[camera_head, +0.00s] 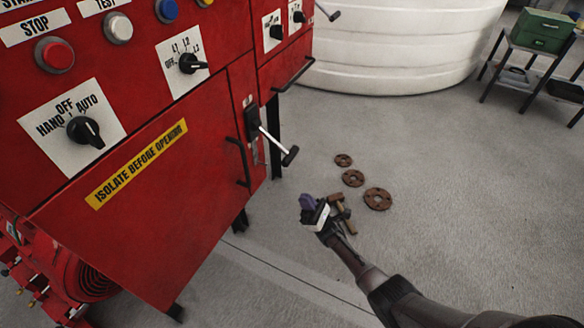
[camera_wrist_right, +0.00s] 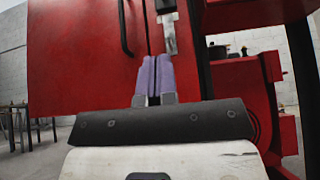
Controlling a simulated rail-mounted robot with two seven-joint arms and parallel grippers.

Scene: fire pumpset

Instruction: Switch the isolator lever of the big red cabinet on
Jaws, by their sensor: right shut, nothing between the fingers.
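The big red cabinet (camera_head: 150,230) fills the left of the head view. Its isolator lever (camera_head: 272,140) is on the side edge, a metal rod sticking out from a black housing and slanting down to a black grip. My right gripper (camera_head: 307,202), with purple fingers, is shut and empty, below and apart from the lever in the head view. In the right wrist view the shut fingers (camera_wrist_right: 153,78) point up at the cabinet front, just below a metal fitting (camera_wrist_right: 169,38) on its edge. The lever's grip is not clear there. My left gripper is not in view.
A black door handle (camera_head: 240,162) is beside the lever. Rusty flanges (camera_head: 353,178) and a wooden-handled tool (camera_head: 347,222) lie on the floor behind my right gripper. A white tank (camera_head: 400,45) and a shelf with a green box (camera_head: 541,31) stand beyond.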

